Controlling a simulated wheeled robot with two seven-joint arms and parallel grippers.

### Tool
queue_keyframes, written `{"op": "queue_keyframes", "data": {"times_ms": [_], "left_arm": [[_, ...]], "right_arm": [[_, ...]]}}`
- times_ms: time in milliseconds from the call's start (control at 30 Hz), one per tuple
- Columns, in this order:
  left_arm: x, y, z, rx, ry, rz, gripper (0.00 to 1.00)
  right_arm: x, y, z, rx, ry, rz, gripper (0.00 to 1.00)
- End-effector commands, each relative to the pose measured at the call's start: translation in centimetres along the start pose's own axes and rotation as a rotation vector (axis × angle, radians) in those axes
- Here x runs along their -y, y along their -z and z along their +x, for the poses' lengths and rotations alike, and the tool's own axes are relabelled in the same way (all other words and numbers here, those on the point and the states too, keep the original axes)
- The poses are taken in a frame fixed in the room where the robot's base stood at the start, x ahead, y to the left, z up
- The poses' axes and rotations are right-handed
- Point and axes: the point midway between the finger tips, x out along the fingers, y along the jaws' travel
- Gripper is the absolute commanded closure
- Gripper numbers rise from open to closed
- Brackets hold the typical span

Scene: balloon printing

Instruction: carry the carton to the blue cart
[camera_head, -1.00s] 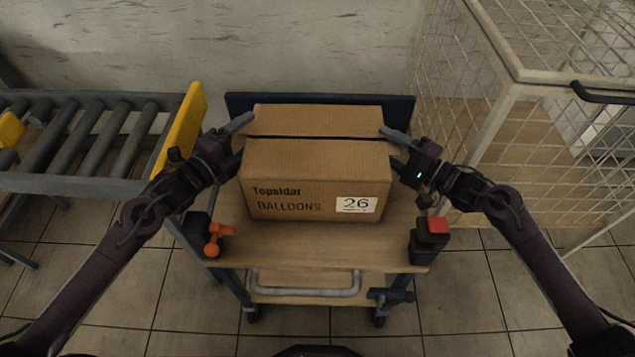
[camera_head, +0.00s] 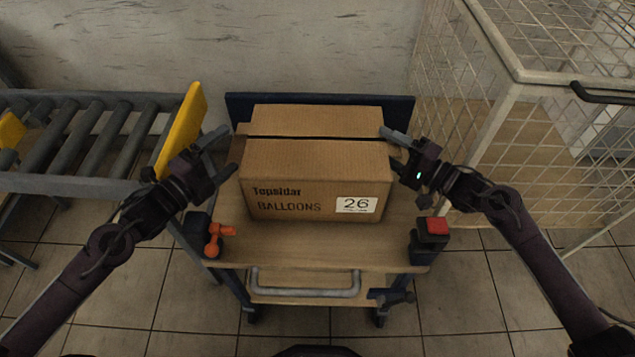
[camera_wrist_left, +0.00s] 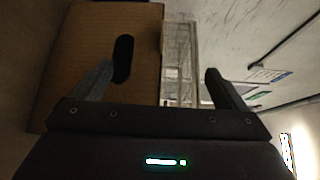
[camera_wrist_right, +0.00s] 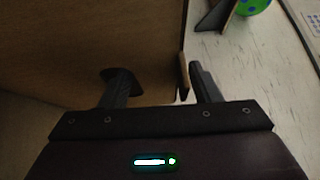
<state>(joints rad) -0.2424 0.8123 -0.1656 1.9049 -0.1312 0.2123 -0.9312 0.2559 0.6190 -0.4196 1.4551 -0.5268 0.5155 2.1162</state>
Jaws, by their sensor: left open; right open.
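The brown carton (camera_head: 315,165), printed "BALLOONS" with a white "26" label, sits upright on the wooden deck of the cart with the dark blue back panel (camera_head: 405,108). My left gripper (camera_head: 227,150) is open beside the carton's left side. In the left wrist view the carton's side (camera_wrist_left: 75,60) shows a dark handle hole (camera_wrist_left: 124,58), with one finger near it. My right gripper (camera_head: 391,149) is open, close against the carton's right side. In the right wrist view one finger is at the handle hole and the other is past the carton's edge (camera_wrist_right: 183,75).
A roller conveyor (camera_head: 80,140) with a yellow end plate (camera_head: 182,130) stands left of the cart. A white wire cage (camera_head: 510,130) stands to the right. An orange-handled item (camera_head: 214,240) and a red-topped block (camera_head: 435,230) are at the deck's front corners.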

Motion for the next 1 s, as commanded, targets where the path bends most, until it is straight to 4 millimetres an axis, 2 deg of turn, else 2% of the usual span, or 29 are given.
{"op": "queue_keyframes", "data": {"times_ms": [100,400,700,1000], "left_arm": [[0.00,0.03,-0.71,-0.001,-0.001,0.001,0.06],[0.06,0.01,-0.86,-0.001,0.001,0.001,0.06],[0.04,0.01,-0.85,-0.001,0.001,0.001,0.06],[-0.01,0.01,-0.84,-0.001,0.001,0.001,0.06]], "right_arm": [[0.00,0.01,0.00,0.000,0.000,0.000,0.43],[0.00,0.01,-0.01,0.000,0.000,0.000,0.43],[-0.26,-0.03,-0.05,-0.001,-0.005,0.002,0.07],[-0.88,-0.19,-0.16,0.000,-0.016,0.010,0.07]]}}
